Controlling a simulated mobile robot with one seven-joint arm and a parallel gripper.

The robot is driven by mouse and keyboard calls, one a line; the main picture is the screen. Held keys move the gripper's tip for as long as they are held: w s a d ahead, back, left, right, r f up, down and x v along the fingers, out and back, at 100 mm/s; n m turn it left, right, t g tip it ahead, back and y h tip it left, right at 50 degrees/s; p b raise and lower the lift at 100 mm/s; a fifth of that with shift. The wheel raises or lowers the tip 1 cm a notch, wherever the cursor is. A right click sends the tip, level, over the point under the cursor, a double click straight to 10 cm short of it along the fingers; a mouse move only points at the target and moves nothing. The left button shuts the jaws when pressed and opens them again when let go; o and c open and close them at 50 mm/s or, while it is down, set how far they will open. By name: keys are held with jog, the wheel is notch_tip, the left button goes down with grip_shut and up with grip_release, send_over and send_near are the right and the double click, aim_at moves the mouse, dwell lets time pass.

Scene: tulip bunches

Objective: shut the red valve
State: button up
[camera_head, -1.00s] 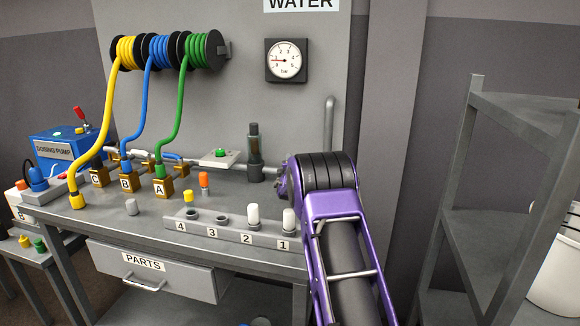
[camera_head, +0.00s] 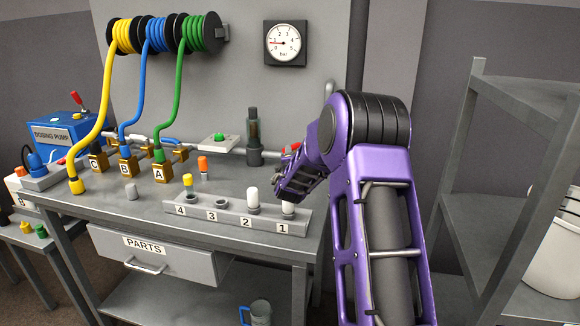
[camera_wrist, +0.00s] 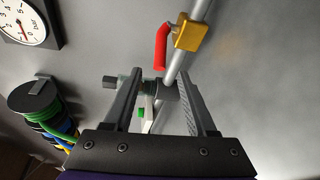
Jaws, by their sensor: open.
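The red valve shows in the wrist view as a red lever handle (camera_wrist: 162,46) on a brass body (camera_wrist: 192,32), set on a grey pipe (camera_wrist: 174,68). The handle hangs beside the pipe, roughly along it, its free end towards my gripper. My gripper (camera_wrist: 159,76) is open, its two fingers apart and empty, with the handle's end just beyond the fingertips; I see no contact. In the head view a bit of red (camera_head: 292,147) shows at the pipe beside my purple wrist, which hides most of the valve. The gripper fingers are not clear there.
The pressure gauge (camera_head: 285,43) hangs on the wall panel above. A dark upright fitting (camera_head: 254,137) stands left of my wrist. A numbered rack (camera_head: 230,217) with white-capped pieces lies below it. A metal shelf (camera_head: 500,150) stands at right.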

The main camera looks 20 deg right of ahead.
jog(key=v, duration=0.7)
